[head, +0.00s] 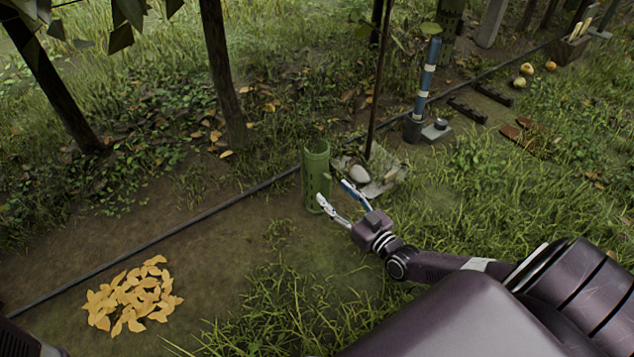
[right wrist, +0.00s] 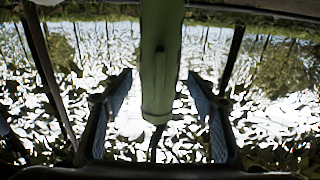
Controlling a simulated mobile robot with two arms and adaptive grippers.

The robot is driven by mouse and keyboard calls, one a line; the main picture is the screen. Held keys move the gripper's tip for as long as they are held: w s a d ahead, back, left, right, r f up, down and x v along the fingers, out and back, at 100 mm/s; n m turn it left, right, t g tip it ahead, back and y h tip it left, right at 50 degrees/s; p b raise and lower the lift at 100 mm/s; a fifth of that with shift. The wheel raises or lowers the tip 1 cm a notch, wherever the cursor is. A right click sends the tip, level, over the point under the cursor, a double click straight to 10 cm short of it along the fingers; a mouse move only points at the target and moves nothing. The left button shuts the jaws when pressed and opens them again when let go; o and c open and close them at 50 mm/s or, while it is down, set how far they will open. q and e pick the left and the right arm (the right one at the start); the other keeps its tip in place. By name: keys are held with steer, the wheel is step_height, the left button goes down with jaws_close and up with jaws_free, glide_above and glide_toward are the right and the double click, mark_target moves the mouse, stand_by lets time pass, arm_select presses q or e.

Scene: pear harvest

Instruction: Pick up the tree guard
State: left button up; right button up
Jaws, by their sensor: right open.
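The tree guard, a green upright tube (head: 316,172) with small holes, stands on the bare soil near the middle of the head view. My right gripper (head: 333,194) is open, with its fingertips close to the lower right side of the tube. In the right wrist view the green tube (right wrist: 160,65) shows between the two spread fingers of the right gripper (right wrist: 159,100), with a gap on each side. I cannot tell whether a fingertip touches it. My left gripper is not in view.
A black hose (head: 180,236) runs behind the tube. A thin stake (head: 378,80) rises from a slab with stones (head: 385,180) just right of it. A blue-banded post (head: 427,78) stands farther back. A yellow leaf pile (head: 133,295) lies at lower left. Tree trunks (head: 222,75) stand behind.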

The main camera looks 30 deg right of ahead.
mark_target(330, 189)
steer(key=w+b, duration=0.3)
steer(key=shift+w+f, duration=0.3)
steer(key=shift+w, duration=0.05)
steer(key=shift+w+a+r+b, duration=0.1)
steer(key=shift+w+r+b, duration=0.05)
steer(key=shift+w+b, duration=0.4)
steer(key=shift+w, duration=0.1)
steer(key=c, duration=1)
